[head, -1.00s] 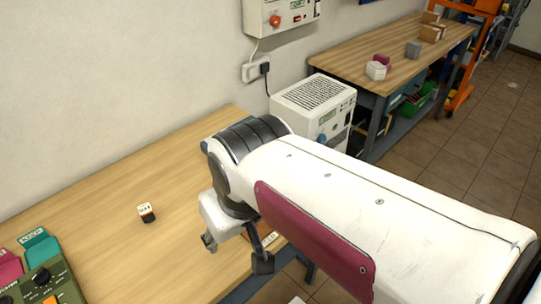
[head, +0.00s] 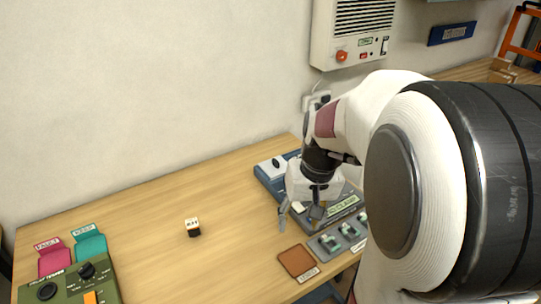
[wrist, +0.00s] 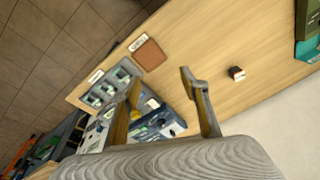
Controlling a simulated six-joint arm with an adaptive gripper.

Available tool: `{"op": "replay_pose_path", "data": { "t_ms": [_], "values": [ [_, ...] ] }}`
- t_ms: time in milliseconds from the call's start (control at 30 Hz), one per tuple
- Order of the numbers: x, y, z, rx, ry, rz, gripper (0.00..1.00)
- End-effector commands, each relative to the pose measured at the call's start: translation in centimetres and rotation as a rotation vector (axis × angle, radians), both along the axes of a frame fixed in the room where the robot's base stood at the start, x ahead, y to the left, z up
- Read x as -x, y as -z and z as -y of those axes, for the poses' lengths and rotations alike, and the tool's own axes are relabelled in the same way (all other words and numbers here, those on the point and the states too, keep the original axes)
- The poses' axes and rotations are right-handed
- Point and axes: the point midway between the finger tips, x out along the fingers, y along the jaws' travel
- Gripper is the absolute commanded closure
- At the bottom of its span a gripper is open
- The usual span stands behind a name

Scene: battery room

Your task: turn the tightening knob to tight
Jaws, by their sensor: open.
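My gripper (head: 300,219) hangs open over the right part of the wooden bench, above the blue-grey device (head: 266,182). In the wrist view its two fingers (wrist: 163,88) are spread with nothing held between them. I cannot tell which part is the tightening knob. A green tester (head: 62,283) at the lower left carries black knobs (head: 87,271) and an orange switch.
A small black-and-white cell (head: 193,228) stands alone mid-bench. A brown pad (head: 296,261) and a grey tray (head: 322,245) with green-topped items lie at the front edge. Pink (head: 53,260) and teal (head: 90,245) bins stand left.

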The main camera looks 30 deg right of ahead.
Motion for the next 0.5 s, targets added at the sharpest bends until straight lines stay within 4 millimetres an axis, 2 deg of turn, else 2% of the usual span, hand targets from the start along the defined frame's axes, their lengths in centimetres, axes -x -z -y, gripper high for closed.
{"op": "replay_pose_path", "data": {
  "t_ms": [500],
  "values": [
    [-4.3, 5.2, 9.3, -0.053, 0.009, 0.016, 0.55]
  ]
}}
